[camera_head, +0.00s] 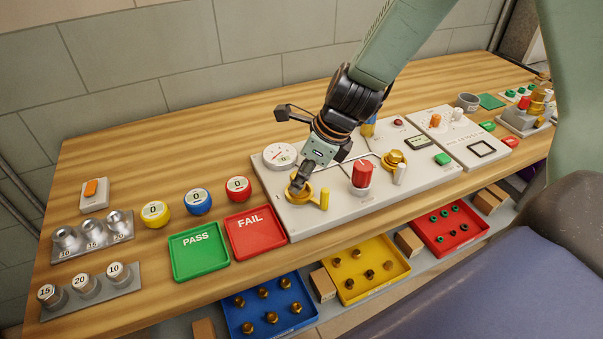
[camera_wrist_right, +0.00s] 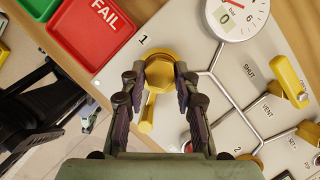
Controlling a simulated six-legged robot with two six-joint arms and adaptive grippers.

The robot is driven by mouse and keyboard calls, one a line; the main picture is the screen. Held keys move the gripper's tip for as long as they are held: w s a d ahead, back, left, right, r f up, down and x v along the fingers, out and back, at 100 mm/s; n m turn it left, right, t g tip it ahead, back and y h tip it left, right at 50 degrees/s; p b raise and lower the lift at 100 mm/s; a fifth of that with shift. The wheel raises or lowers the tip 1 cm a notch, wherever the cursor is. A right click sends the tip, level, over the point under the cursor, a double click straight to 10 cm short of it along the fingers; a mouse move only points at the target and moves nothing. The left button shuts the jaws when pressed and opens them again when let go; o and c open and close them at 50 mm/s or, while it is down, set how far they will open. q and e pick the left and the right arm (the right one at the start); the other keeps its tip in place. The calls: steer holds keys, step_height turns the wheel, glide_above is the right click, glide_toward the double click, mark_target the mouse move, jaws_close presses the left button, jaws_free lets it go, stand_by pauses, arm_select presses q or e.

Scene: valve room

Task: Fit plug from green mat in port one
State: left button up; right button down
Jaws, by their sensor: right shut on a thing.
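My right gripper (camera_head: 300,186) reaches down to port one at the left end of the white panel (camera_head: 280,218). In the right wrist view, its fingers (camera_wrist_right: 158,88) are on either side of a gold plug (camera_wrist_right: 158,72), shut on it. The plug is at port one, beside the printed 1, with a yellow handle (camera_wrist_right: 146,115) next to it. The fingers hide part of the port, and I cannot tell how deep the plug sits. The small green mat (camera_head: 490,101) at the back right looks bare.
Green PASS (camera_head: 185,272) and red FAIL (camera_head: 268,247) trays lie left of the panel. A gauge (camera_head: 280,155), a red knob (camera_head: 362,174) and a second gold port (camera_head: 394,159) stand close by. Blue, yellow and red bins sit on the lower shelf.

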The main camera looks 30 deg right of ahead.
steer(key=shift+a+r, duration=0.1)
steer(key=shift+a, duration=0.05)
steer(key=shift+s, duration=0.1)
steer(key=shift+d, duration=0.2)
steer(key=shift+f, duration=0.25)
steer(key=shift+d+f, duration=0.1)
steer(key=shift+f, duration=0.1)
steer(key=shift+d+f, duration=0.15)
stand_by(0.4)
steer(key=shift+f, duration=0.15)
